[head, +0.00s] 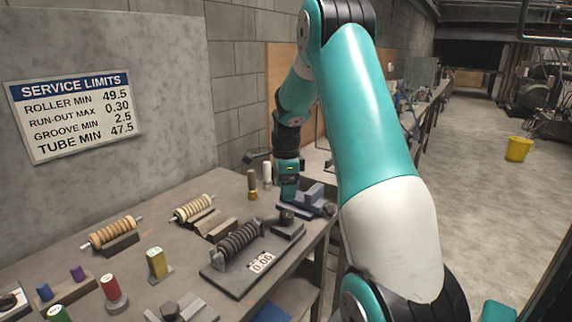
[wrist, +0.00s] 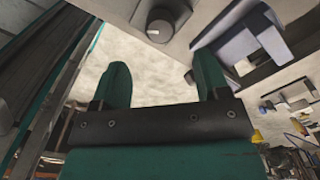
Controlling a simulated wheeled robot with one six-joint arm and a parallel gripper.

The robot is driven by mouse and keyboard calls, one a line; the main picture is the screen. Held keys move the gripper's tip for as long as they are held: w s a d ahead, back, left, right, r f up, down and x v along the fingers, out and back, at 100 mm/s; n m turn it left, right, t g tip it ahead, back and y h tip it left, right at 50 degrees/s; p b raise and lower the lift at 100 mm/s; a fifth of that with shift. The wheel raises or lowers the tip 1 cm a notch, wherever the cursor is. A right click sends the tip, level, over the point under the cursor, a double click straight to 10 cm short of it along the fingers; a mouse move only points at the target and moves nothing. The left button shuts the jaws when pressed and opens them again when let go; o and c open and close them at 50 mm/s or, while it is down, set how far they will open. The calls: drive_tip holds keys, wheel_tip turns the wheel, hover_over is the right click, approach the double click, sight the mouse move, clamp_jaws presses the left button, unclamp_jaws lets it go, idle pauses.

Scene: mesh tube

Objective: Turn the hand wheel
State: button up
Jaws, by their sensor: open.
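A small dark round knob (head: 287,215), which looks like the hand wheel, stands on a grey block at the bench's right edge. In the wrist view this knob (wrist: 160,24) is round and grey with a pale mark on its rim, at the top centre. My gripper (head: 289,196) points down just above or behind the knob in the head view; the exact gap cannot be told. In the wrist view my gripper (wrist: 162,68) shows two teal fingers spread apart with nothing between them. The knob lies beyond the fingertips, apart from them in the picture.
A dark ribbed roller (head: 238,240) lies on a stand with a 0.06 readout (head: 262,263), left of the knob. A blue-grey vise (head: 312,199) is close on the right.

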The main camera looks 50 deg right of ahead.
wheel_tip(320, 180, up, 8)
drive_tip(key=shift+r+b, duration=0.25)
drive_tip(key=shift+b, duration=0.05)
idle(0.8)
drive_tip(key=s+a+r+n+t+y, duration=0.1)
drive_tip(key=s+a+n, duration=0.1)
drive_tip(key=a+n, duration=0.9)
drive_tip(key=s+a+r+n+y, duration=0.15)
drive_tip(key=a+n, duration=0.55)
drive_tip(key=a, duration=0.9)
drive_tip(key=s+a+f+n+g+y, duration=0.1)
drive_tip(key=s+a+n, duration=1.3)
drive_tip(key=s, duration=0.3)
drive_tip(key=shift+s+a+n+y, duration=0.15)
drive_tip(key=shift+n+y, duration=0.2)
drive_tip(key=shift+n, duration=0.35)
